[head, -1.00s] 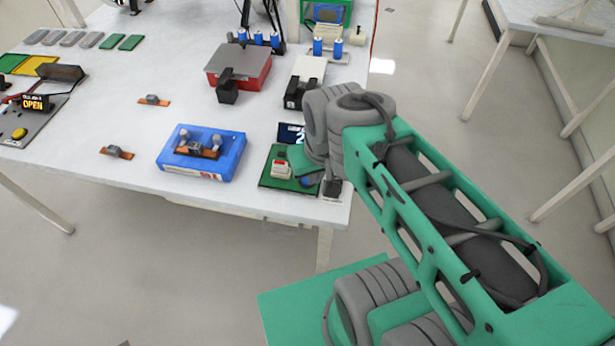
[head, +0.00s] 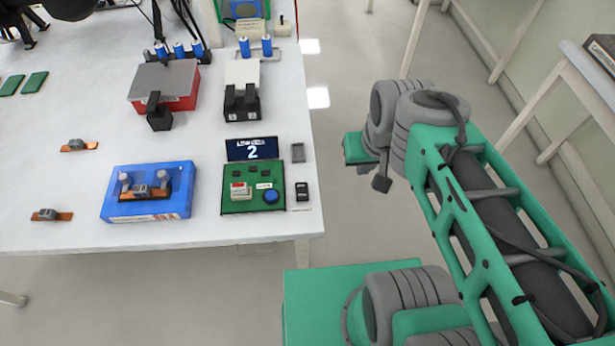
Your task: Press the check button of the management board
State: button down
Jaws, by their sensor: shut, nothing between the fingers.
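The management board (head: 236,206) is a green board lying near the table's front right corner. A dark display (head: 252,150) showing "2" stands at its back edge. A round blue button (head: 270,196) sits at its front right, with a small white label behind it; I cannot read the label or tell for sure that this is the check button. A red and white part (head: 240,191) is on its left. My gripper (head: 381,184) is shut and empty, with dark fingers pointing down, to the right of the board and beyond the table's right edge. It touches nothing.
A blue tray (head: 120,208) holding a part lies left of the board. Small dark items (head: 302,191) lie right of it. A red box (head: 182,102) and a black-and-white device (head: 241,100) stand behind. Open floor lies right of the table (head: 60,238).

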aim_at(271, 195)
jog(key=z, duration=0.15)
jog(key=k, duration=1.5)
jog(key=u, duration=1.25)
jog(key=i, duration=1)
jog(key=u, duration=0.05)
